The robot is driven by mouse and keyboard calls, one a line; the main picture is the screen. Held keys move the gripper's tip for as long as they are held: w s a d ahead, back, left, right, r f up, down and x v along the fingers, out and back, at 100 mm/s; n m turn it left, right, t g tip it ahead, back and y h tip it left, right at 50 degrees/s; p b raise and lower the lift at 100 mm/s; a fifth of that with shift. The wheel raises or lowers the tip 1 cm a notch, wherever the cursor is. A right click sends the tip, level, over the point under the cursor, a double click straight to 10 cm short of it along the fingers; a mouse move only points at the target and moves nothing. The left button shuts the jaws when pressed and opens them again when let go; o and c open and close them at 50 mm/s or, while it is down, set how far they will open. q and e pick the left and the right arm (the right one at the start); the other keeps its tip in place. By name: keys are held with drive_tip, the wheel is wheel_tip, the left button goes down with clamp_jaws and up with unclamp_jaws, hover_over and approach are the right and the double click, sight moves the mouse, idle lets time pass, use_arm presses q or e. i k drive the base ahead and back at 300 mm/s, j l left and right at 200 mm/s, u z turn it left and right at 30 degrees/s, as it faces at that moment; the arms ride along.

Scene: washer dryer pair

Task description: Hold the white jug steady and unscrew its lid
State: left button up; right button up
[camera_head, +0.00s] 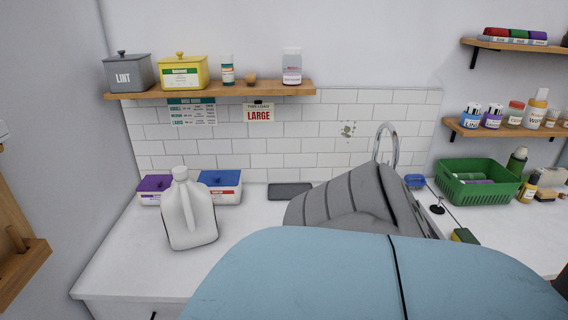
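The white jug (200,221) stands upright on the white counter at the left. Its handle faces me, and its white lid (180,173) sits on the neck at the top. Nothing is touching the jug's visible side. Neither my left nor my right gripper shows in the head view, so I cannot see whether they are open or shut.
Purple-lidded (155,188) and blue-lidded (221,187) tubs stand behind the jug. The counter (125,250) is clear to its left. Large blue and grey shapes hide the middle; I cannot tell whether they are mine. A faucet (385,140) and green basket (478,184) are at right.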

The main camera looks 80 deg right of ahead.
sight(187, 207)
drive_tip(key=z, duration=2.55)
